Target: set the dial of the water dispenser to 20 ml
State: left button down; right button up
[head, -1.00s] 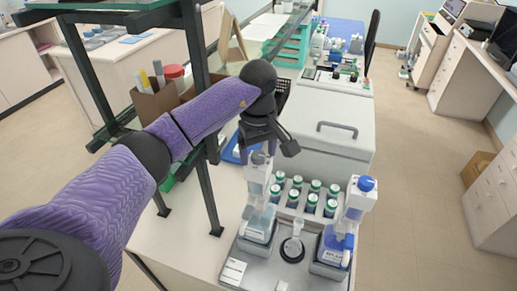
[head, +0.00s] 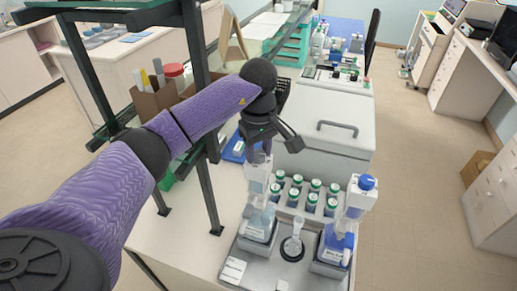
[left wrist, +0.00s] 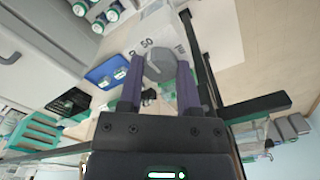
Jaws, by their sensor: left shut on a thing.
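The water dispenser (head: 257,200) stands upright at the left of the grey tray (head: 262,272) in the head view, a bottle of pale liquid with a white top. My left gripper (head: 261,158) comes down onto its top. In the left wrist view, the purple fingers of my left gripper (left wrist: 156,82) are shut on the grey dial (left wrist: 160,66), one on each side. The dial sits on a white face with a "50" printed beside it. Other marks are partly hidden by the fingers, so I cannot read the setting. My right gripper is not in view.
Several green-capped bottles (head: 313,186) stand behind.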

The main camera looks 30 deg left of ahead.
pick_arm(q)
jog(key=n, duration=1.9)
jog(key=shift+r+n, duration=0.1)
jog(key=shift+n, duration=0.2)
jog(key=n+p, duration=0.1)
jog(key=n, duration=0.5)
dwell(0.4)
jog(key=shift+c, duration=1.4)
grip_release()
